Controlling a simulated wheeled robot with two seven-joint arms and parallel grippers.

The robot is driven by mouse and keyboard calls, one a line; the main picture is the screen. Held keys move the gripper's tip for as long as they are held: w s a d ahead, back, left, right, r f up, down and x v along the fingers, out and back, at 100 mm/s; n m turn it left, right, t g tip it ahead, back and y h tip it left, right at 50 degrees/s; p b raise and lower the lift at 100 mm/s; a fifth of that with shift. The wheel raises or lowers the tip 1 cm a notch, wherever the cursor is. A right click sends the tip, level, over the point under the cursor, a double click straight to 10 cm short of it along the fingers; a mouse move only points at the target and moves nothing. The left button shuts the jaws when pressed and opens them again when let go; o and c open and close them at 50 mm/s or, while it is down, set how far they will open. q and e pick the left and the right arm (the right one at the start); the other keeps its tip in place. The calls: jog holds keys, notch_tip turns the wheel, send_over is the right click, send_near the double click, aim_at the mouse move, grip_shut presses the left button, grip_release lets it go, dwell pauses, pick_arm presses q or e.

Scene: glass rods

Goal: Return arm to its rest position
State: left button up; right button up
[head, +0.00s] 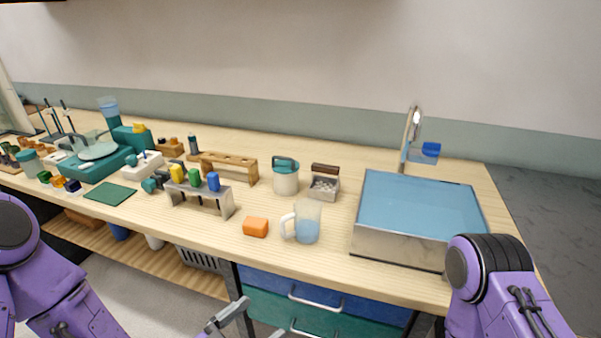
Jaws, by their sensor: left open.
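My left arm's purple links come in at the lower left of the head view. My left gripper (238,318) shows at the bottom edge, in front of the drawers and below the table top. Its grey fingers are apart, with nothing seen between them; the rest of it is cut off by the frame. My right arm's purple links stand at the lower right, close to the sink's front right corner. My right gripper is out of the picture.
The wooden table (290,258) carries an orange block (256,227), a glass mug with blue liquid (307,224), a metal rack with coloured caps (201,198) and a lidded jar (286,178). The sink (400,243) is at right. Drawers (300,287) are below.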

pick_arm(q)
jog(key=a+f+n+g+y, duration=0.3)
jog(key=a+f+n+y, duration=0.65)
jog(key=f, duration=0.45)
jog(key=s+a+f+n+g+y, duration=0.5)
jog(key=s+a+f, duration=0.5)
jog(key=s, duration=0.5)
jog(key=shift+a+f+g+y, duration=0.15)
jog(key=shift+a+g+y, duration=0.4)
jog(key=shift+a+g, duration=0.4)
jog(key=shift+a, duration=0.1)
